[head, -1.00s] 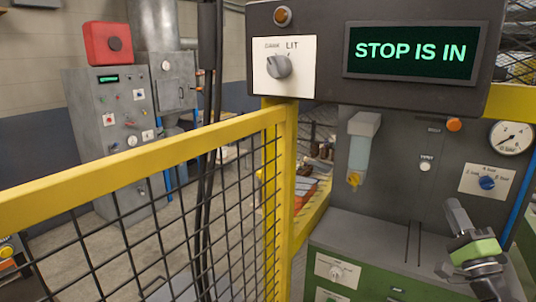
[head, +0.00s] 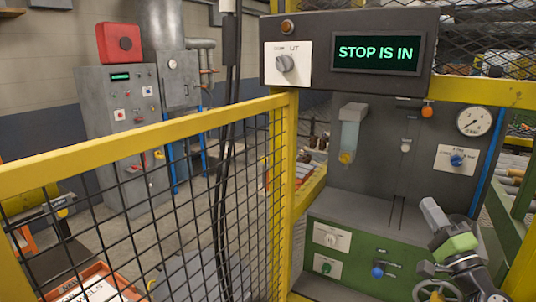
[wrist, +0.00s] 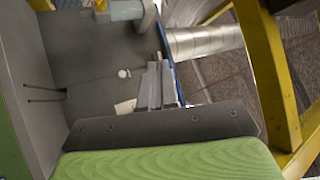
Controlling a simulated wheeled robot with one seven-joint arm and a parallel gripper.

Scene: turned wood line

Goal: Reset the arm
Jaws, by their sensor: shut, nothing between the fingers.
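My gripper (head: 432,208) shows at the lower right of the head view, in front of the grey machine panel (head: 385,165). Its grey fingers point up and to the left, above a bright green band on my wrist. In the wrist view the two pale fingers of my gripper (wrist: 160,68) lie side by side, shut and empty. They look apart from the panel, though the exact gap is hard to tell. A screen (head: 378,52) above the panel reads "STOP IS IN".
A yellow mesh fence (head: 140,150) crosses the left and middle. A selector switch (head: 286,64), a pressure gauge (head: 474,121), a blue knob (head: 457,160) and a handwheel (head: 436,291) surround the machine front. A grey cabinet (head: 125,140) with a red box stands behind the fence.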

